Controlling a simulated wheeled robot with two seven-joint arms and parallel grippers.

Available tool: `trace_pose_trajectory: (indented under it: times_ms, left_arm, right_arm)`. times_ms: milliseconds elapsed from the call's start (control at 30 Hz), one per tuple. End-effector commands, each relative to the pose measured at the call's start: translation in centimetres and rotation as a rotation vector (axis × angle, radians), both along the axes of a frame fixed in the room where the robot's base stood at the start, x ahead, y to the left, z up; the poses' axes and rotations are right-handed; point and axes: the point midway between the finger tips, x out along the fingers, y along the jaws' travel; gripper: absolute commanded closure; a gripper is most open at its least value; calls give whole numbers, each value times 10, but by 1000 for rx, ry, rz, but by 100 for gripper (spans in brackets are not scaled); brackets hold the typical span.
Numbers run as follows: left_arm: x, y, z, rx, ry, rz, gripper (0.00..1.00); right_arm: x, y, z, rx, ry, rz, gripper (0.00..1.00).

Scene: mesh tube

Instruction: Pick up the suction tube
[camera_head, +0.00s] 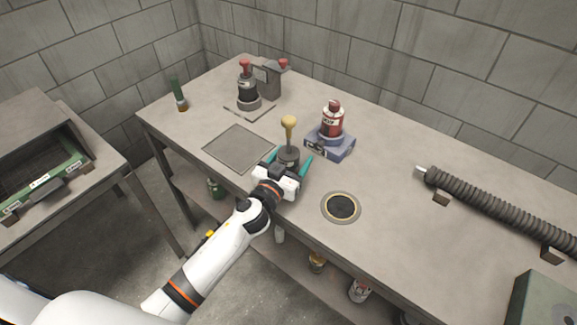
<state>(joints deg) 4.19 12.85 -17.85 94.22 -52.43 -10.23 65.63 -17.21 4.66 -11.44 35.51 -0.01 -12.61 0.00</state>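The suction tube (492,208) is a dark grey ribbed hose lying along the right side of the table, with a pale tip at its left end. It runs out of view at the right edge. My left gripper (289,163) is near the table's front edge, well to the left of the tube. Its teal fingers are spread apart on either side of a dark cup-like piece with a yellow-knobbed stem (289,128). I see no clear contact between the fingers and this piece. My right gripper is not in view.
A round black-centred hole or disc (341,207) lies right of my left gripper. A red bottle (332,118) stands on a blue-grey box (330,144). A green case (543,303) is at lower right. Block walls stand behind.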

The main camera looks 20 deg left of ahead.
Motion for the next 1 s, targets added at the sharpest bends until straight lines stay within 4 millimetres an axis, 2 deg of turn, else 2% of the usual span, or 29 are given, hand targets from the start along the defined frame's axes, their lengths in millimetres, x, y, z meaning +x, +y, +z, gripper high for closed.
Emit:
trace_pose_trajectory:
  times_ms: [33,267,467,567,833,1000]
  left_arm:
    - [0,0,0,0,0,0,39]
    - [0,0,0,0,0,0,77]
    - [0,0,1,0,-1,0,78]
    - [0,0,8,1,-3,1,78]
    - [0,0,60,1,-5,-2,78]
    - [0,0,87,1,-5,-1,78]
  right_arm:
    - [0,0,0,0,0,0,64]
    - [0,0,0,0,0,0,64]
    - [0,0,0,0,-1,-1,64]
    - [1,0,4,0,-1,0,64]
    - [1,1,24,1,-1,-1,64]
    - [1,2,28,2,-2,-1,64]
